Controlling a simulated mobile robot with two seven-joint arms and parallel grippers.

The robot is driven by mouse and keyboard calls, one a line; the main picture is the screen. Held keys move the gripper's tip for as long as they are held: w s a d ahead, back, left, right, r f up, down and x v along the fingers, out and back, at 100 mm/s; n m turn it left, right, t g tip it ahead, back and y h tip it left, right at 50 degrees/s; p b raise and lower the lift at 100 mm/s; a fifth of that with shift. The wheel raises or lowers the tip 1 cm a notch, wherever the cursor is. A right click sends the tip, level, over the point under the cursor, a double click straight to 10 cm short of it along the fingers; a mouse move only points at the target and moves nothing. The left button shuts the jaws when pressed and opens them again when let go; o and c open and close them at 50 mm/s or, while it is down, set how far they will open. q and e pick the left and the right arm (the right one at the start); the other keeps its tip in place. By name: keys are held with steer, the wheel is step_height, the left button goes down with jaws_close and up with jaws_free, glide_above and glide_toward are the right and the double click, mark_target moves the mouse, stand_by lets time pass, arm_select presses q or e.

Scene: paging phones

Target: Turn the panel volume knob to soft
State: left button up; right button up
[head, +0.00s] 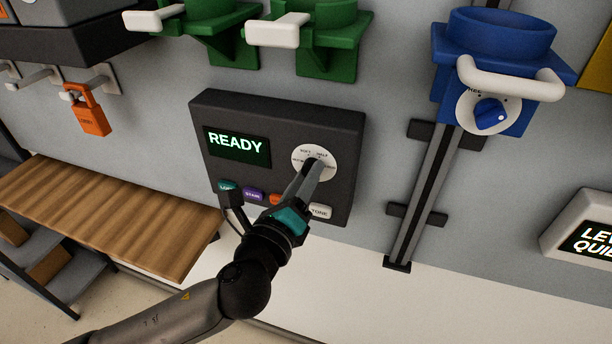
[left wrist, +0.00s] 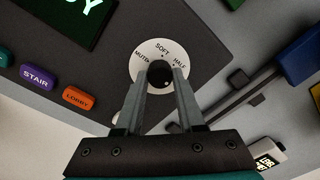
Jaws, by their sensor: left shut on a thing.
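The dark panel (head: 275,105) on the wall has a lit READY display (head: 235,145) and a round white volume dial (head: 328,158). In the left wrist view the dial (left wrist: 146,54) reads MUTE at left, SOFT at top and HALF at right; its lower part is hidden. The black volume knob (left wrist: 159,72) sits at its middle, between the fingers of my left gripper (left wrist: 160,80). The gripper also shows in the head view (head: 313,166), shut on the knob and covering it. I cannot tell which mark the knob points to. My right gripper is not in view.
Coloured buttons, among them STAIR (left wrist: 35,76) and LOBBY (left wrist: 77,97), line the panel's lower edge, close to my left wrist. Green holders (head: 330,50) are above. A blue holder (head: 500,45) on a rail (head: 425,190) is at right. A wooden bench (head: 110,210) is at left.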

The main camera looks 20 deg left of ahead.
arm_select(q)
jaws_close()
steer(key=shift+n, duration=0.3)
steer(key=shift+n+y+p, duration=0.6)
steer(key=shift+n, duration=11.4)
